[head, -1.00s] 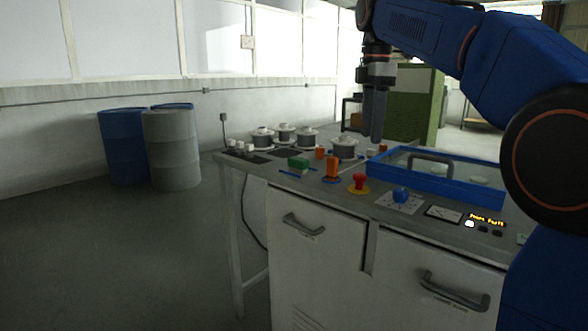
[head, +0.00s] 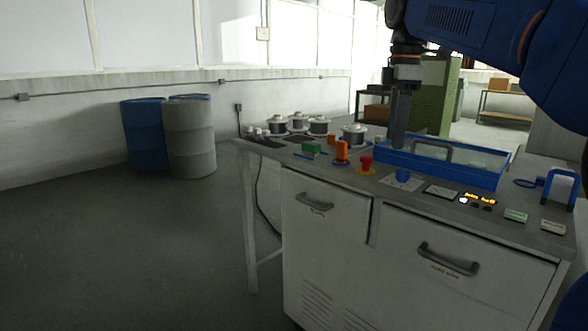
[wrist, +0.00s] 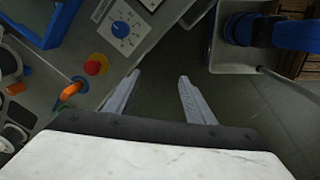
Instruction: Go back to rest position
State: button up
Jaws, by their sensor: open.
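My gripper (wrist: 158,85) is open and empty in the wrist view, its two grey fingers apart over the floor beyond the workbench edge. In the head view my gripper (head: 399,125) hangs pointing down from my blue arm, in front of the blue-framed tray. The workbench (head: 300,172) is grey-topped with white drawers below. On it are a red button (head: 366,163) on a yellow base, a blue knob (head: 403,176) and orange pieces (head: 341,151).
Several grey-and-white pots (head: 320,125) stand at the bench's far left. The blue-framed tray (head: 480,177) sits at the right. A blue barrel (head: 142,135) and a grey barrel (head: 189,140) stand by the wall. The floor at left (head: 120,260) is clear.

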jog(key=s+d+f+m+t, duration=0.2)
jog(key=s+f+m, duration=0.6)
jog(key=s+f, duration=0.6)
jog(key=s+d+f+m+t, duration=0.2)
jog(key=s+f+m, duration=0.6)
jog(key=s+f, duration=0.6)
notch_tip(320, 180, down, 5)
jog(key=shift+d, duration=0.85)
